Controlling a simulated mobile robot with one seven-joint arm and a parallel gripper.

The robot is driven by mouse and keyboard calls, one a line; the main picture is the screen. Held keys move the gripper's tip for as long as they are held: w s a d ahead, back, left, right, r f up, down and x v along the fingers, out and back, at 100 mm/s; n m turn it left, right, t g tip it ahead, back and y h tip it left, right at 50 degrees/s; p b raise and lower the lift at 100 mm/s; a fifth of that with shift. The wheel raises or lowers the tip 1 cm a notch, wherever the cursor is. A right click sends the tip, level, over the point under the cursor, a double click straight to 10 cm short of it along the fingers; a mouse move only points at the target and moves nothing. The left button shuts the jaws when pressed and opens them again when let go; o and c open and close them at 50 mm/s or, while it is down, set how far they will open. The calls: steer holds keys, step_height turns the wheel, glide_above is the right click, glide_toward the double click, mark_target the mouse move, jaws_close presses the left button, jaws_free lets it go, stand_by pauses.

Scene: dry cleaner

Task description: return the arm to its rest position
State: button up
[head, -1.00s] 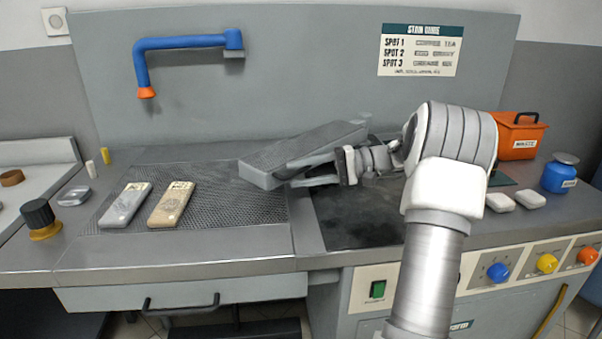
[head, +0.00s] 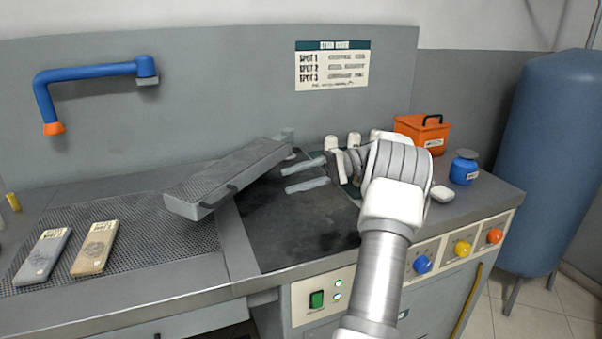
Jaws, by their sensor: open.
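My gripper (head: 308,174) is over the dark plate on the counter's right half. Its two pale fingers are apart and point left, with nothing between them. My arm rises from the bottom of the head view and bends left at the wrist. A long grey mesh-topped board (head: 228,174) lies tilted just left of the fingertips; I cannot tell whether the upper finger touches it.
The dark plate (head: 290,235) is bare below my gripper. Two labelled blocks, grey (head: 42,256) and tan (head: 96,248), lie at left. An orange box (head: 421,133), a blue jar (head: 464,169) and a white piece (head: 442,194) stand right. A blue tank (head: 555,165) is beyond.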

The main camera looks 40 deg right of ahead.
steer(key=shift+s+d+r, duration=0.1)
steer(key=shift+s+d, duration=0.2)
steer(key=shift+d, duration=0.3)
steer(key=shift+a, duration=0.1)
steer(key=s+a+g+h, duration=0.4)
steer(key=a+g+h, duration=0.35)
steer(key=a, duration=0.45)
steer(key=s+r+n+h+b, duration=0.1)
steer(key=s+r+h, duration=0.3)
steer(key=s+h, duration=0.25)
steer(key=s+r+h+b, duration=0.1)
steer(key=s+r+h, duration=0.35)
steer(key=s, duration=0.25)
steer(key=a+f+n+t+y+p, duration=0.1)
steer(key=a+f+n+t+y, duration=0.2)
steer(key=a, duration=0.9)
steer(key=a+f+n+t+y+p, duration=0.1)
steer(key=a+f+n+t, duration=0.3)
steer(key=a, duration=0.7)
step_height(320, 180, up, 14)
steer(key=m+g+p, duration=0.1)
steer(key=p, duration=1.4)
steer(key=shift+s, duration=0.2)
